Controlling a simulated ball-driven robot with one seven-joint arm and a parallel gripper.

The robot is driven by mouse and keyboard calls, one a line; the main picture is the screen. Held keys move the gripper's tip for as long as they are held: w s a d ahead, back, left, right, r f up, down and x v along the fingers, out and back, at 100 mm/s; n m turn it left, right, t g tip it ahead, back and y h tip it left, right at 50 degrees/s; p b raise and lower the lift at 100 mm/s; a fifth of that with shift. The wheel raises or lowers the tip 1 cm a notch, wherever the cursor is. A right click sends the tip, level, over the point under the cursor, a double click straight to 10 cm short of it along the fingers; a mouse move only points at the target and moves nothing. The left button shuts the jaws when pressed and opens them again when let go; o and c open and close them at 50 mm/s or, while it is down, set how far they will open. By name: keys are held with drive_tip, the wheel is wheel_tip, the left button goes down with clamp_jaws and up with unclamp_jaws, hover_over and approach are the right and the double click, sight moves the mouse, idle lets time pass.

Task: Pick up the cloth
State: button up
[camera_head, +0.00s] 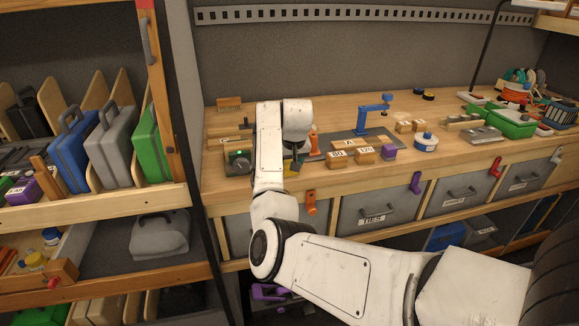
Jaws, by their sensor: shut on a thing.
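My gripper (292,163) is small in the view, below my wrist at the front left of the wooden workbench (350,103). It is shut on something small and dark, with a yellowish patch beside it. My wrist and the jaws hide most of that thing, and I cannot make out whether it is the cloth. No cloth shows clearly anywhere else on the bench.
An orange hook (310,203) hangs on the bench front. A blue stand (368,118) is farther back.

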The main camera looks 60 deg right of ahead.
drive_tip(key=shift+r, duration=0.6)
wheel_tip(320, 180, up, 2)
drive_tip(key=shift+s+r+b, duration=0.1)
drive_tip(key=shift+r+b, duration=0.05)
drive_tip(key=shift+b, duration=0.2)
drive_tip(key=s+a+r+p, duration=0.2)
drive_tip(key=s+a+r, duration=0.7)
drive_tip(key=s, duration=0.1)
drive_tip(key=shift+s+r, duration=0.25)
drive_tip(key=o, duration=0.5)
drive_tip(key=c, duration=0.4)
